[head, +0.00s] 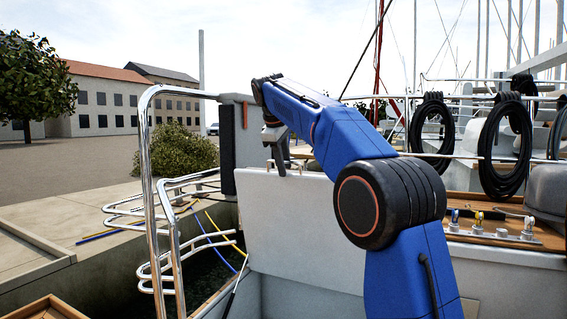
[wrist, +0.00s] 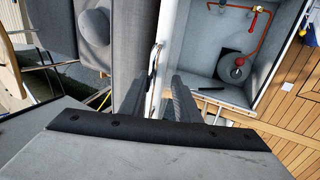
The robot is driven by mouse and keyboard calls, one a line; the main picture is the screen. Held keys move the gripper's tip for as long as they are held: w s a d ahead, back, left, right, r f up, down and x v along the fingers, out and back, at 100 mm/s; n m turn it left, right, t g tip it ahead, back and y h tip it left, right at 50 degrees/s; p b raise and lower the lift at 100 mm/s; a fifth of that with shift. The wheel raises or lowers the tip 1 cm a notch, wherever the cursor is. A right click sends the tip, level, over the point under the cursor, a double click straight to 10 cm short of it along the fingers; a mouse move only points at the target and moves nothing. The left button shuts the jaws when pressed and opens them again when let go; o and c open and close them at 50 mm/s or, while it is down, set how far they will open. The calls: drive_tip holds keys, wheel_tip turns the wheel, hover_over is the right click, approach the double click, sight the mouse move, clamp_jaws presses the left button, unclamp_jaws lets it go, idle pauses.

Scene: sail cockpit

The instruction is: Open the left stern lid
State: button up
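The left stern lid (head: 310,225) is a pale grey-white panel standing upright, swung up off its locker, in the head view. In the wrist view the locker beneath (wrist: 205,55) lies open, with a red-orange hose and a grey round fitting inside. I cannot tell whether a finger touches the lid.
A stone quay (head: 90,220) lies further left. Coiled black ropes (head: 508,145) and winch fittings (head: 490,225) are on the right. Wooden deck (wrist: 285,110) borders the locker.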

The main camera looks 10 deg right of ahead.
drive_tip(key=v, duration=1.2)
idle(0.5)
drive_tip(key=s+d+f+m+y, duration=0.15)
drive_tip(key=s+d+f, duration=0.35)
drive_tip(key=s, duration=0.5)
drive_tip(key=s+d+f+m, duration=0.2)
drive_tip(key=s+f+m, duration=0.1)
drive_tip(key=s+f, duration=0.55)
drive_tip(key=s+f+m, duration=0.3)
drive_tip(key=s+f, duration=1.1)
drive_tip(key=f, duration=0.2)
drive_tip(key=s+d+f+m+y, duration=0.1)
drive_tip(key=s+f+m, duration=0.2)
drive_tip(key=s+f, duration=1)
wheel_tip(320, 180, down, 3)
drive_tip(key=shift+s+d+f+t, duration=0.2)
drive_tip(key=shift+s+f+t, duration=0.05)
drive_tip(key=shift+s+t, duration=0.15)
drive_tip(key=shift+d+y, duration=0.1)
drive_tip(key=shift+y, duration=0.15)
